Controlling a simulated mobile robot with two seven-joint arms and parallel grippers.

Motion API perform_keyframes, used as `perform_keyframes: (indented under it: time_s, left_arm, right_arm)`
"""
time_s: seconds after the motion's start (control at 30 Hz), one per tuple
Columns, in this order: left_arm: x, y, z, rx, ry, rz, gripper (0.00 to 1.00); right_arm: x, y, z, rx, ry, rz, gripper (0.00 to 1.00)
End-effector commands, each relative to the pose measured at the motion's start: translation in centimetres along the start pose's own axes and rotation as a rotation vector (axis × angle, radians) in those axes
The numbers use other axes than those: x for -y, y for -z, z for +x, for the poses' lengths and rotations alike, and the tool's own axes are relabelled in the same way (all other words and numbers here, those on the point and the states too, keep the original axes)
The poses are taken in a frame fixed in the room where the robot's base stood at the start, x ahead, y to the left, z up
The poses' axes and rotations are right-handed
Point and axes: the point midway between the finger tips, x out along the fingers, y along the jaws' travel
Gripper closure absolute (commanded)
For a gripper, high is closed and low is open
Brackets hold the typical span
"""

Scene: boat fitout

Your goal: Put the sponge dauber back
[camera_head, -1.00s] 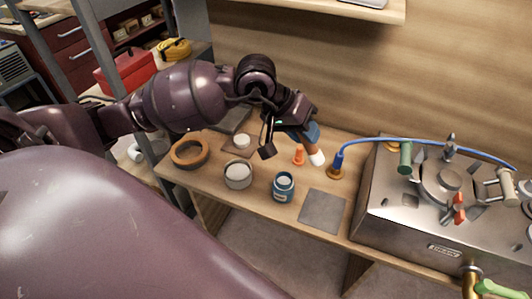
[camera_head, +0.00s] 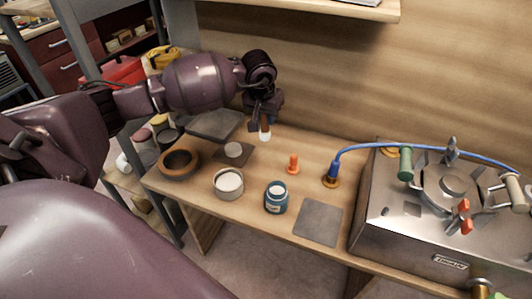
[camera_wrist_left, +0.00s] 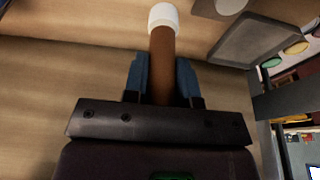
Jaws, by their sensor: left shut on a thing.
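My left gripper (camera_head: 266,118) is shut on the sponge dauber (camera_head: 265,134), which has a brown handle and a white tip. In the head view the dauber hangs almost upright, tip down, in front of the back wall above the rear of the bench. In the left wrist view the handle (camera_wrist_left: 162,62) runs between the two blue fingers (camera_wrist_left: 161,80), with the white end beyond them. The upper part of the dauber is hidden by the gripper. My right gripper is not in view.
On the bench (camera_head: 255,232) stand a brown round bowl (camera_head: 166,172), an open tin with white contents (camera_head: 229,190), a blue jar (camera_head: 277,204) and an orange cone (camera_head: 293,165). A grey mat (camera_head: 318,222) lies bare. A steel stove (camera_head: 400,235) with a blue hose (camera_head: 385,145) fills the right.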

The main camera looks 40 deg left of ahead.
Motion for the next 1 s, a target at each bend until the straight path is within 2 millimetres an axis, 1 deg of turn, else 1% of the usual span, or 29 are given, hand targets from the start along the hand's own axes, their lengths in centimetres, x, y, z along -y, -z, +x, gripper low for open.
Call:
perform_keyframes:
  time_s: [0.03, 0.1, 0.33, 0.43, 0.67, 0.9, 1.0]
  left_arm:
    - [-0.1, -0.4, 1.3, 0.005, -0.002, -0.002, 0.98]
    - [0.0, -0.8, 2.8, 0.004, -0.001, -0.002, 0.98]
    - [-0.1, -2.0, 7.1, 0.003, -0.003, -0.001, 0.98]
    - [-0.1, -2.3, 8.2, 0.001, -0.002, -0.002, 0.98]
    - [-0.1, -2.5, 9.3, -0.001, -0.002, -0.001, 0.98]
    - [-0.1, -3.5, 12.4, 0.002, -0.003, -0.002, 0.98]
    - [-0.1, -3.5, 13.0, -0.001, -0.002, 0.000, 0.98]
  right_arm:
    - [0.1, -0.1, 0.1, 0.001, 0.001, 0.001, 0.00]
    - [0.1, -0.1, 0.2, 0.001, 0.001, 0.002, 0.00]
    - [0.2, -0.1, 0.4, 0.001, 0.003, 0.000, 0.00]
    - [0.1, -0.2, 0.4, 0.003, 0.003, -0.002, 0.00]
    - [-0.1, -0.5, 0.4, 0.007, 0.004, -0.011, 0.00]
    - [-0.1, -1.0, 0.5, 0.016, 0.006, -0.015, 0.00]
    - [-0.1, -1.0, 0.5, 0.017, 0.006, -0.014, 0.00]
